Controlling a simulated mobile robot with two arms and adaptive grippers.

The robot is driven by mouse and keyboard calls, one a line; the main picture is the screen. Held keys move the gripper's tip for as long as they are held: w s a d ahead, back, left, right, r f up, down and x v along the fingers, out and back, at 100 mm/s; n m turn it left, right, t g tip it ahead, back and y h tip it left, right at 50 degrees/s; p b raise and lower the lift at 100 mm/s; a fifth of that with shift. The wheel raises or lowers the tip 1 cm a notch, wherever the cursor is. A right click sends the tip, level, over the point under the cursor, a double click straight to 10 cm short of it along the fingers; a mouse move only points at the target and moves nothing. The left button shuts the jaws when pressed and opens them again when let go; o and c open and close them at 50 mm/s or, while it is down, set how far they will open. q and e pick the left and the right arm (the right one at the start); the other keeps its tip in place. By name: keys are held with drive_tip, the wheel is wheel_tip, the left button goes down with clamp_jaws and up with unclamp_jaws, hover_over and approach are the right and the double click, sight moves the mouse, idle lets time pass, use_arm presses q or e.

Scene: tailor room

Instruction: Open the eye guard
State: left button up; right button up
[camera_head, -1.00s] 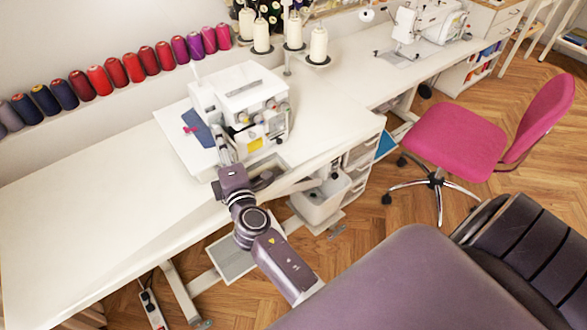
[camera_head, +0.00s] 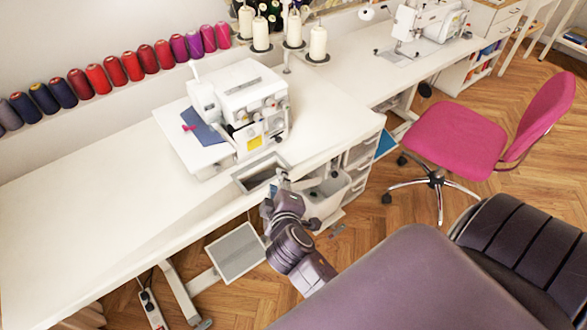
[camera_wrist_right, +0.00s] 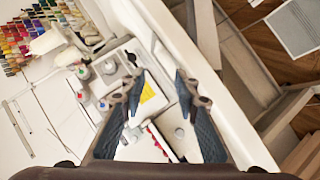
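The white overlock sewing machine (camera_head: 238,92) stands on the table, with a yellow sticker on its front and a blue cloth at its left. In the right wrist view the machine (camera_wrist_right: 112,72) lies beyond my fingers. I cannot clearly make out the eye guard in either view. My right gripper (camera_head: 281,180) is at the table's front edge, in front of the machine and apart from it. In the right wrist view the right gripper (camera_wrist_right: 160,78) has its two fingers spread, with nothing held between them. My left gripper is not in view.
A rectangular recess (camera_head: 243,184) is in the tabletop in front of the machine. A white bin (camera_head: 327,192) hangs below the table edge. Thread cones (camera_head: 318,45) stand behind. A pink chair (camera_head: 455,135) is at the right. The left tabletop (camera_head: 90,200) is clear.

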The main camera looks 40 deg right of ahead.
drive_tip(key=s+a+f+m+g+y, duration=0.1)
drive_tip(key=s+f+m+g+y, duration=0.1)
drive_tip(key=s+f, duration=0.7)
drive_tip(key=shift+s+a+f+m+g+y, duration=0.4)
drive_tip(key=shift+m+g, duration=0.2)
drive_tip(key=shift+g, duration=0.6)
